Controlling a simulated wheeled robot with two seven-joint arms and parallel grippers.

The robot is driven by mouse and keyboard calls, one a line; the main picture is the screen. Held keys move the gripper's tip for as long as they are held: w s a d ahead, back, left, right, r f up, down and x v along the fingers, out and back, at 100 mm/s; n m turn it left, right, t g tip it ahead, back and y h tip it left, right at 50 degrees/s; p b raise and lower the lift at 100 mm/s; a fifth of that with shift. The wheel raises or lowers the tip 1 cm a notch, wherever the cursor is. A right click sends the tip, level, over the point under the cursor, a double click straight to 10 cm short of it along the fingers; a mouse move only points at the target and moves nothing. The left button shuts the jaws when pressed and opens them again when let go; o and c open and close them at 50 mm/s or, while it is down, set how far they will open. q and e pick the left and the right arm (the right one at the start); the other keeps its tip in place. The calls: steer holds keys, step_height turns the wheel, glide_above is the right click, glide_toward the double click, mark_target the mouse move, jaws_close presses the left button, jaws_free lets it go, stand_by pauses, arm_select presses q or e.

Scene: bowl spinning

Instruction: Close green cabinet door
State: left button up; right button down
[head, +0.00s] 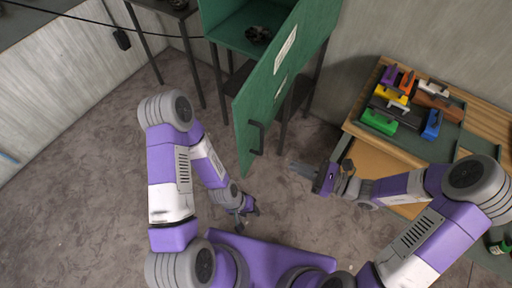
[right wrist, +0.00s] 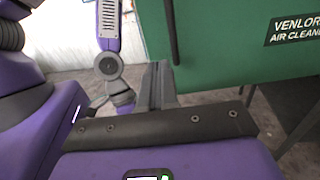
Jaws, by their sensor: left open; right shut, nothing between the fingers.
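The green cabinet (head: 232,28) stands at the top centre of the head view, with a dark object (head: 259,35) inside. Its green door (head: 285,75) is swung wide open toward me, with labels and a dark handle (head: 256,138) on the face I see. My right gripper (head: 292,165) is shut and empty, just right of the door's near lower corner. In the right wrist view its fingers (right wrist: 156,85) show before the door (right wrist: 235,40), below the handle (right wrist: 171,30); contact is unclear. My left gripper (head: 247,212) is open and low, apart from the door.
A wooden workbench (head: 372,160) at the right holds a tray of coloured blocks, among them a green one (head: 379,122) and a blue one (head: 432,124). A dark-legged stand (head: 143,45) is left of the cabinet. Bare floor (head: 75,190) lies at the left.

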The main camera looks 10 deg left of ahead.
mark_target(246, 148)
steer(key=a, duration=0.4)
steer(key=w+a, duration=0.1)
steer(key=a, duration=0.4)
steer(key=w+a, duration=0.1)
steer(key=a, duration=0.3)
steer(key=shift+w+a, duration=0.1)
steer(key=shift+a, duration=0.1)
